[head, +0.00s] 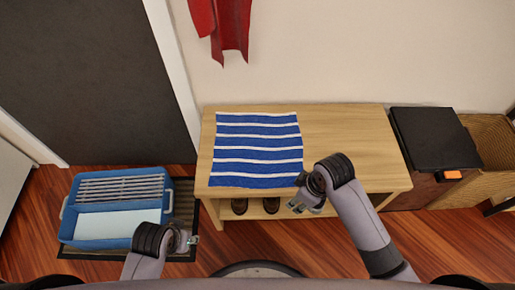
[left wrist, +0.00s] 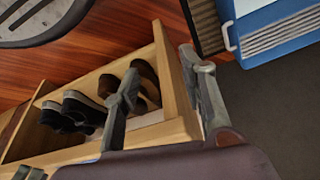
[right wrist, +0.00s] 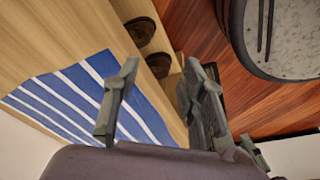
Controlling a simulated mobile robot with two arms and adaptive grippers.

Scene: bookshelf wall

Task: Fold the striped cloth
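The striped cloth (head: 257,158), blue with white stripes, lies spread flat on the left part of the wooden bench top (head: 345,140). It also shows in the right wrist view (right wrist: 85,95), partly hidden behind my right gripper's finger. My right gripper (head: 304,205) is open and empty at the bench's front edge, close to the cloth's near right corner. Its two fingers (right wrist: 158,95) stand apart in the right wrist view. My left gripper (head: 190,240) is low in front of the bench, left of it and away from the cloth. Its fingers (left wrist: 160,95) are apart with nothing between them.
Shoes (left wrist: 85,108) stand on the shelf under the bench top. A blue crate (head: 115,225) sits on a dark mat at the left. A black-lidded box (head: 435,138) and a wicker basket (head: 490,150) stand at the right. Red fabric (head: 222,25) hangs on the wall. The bench top's right half is clear.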

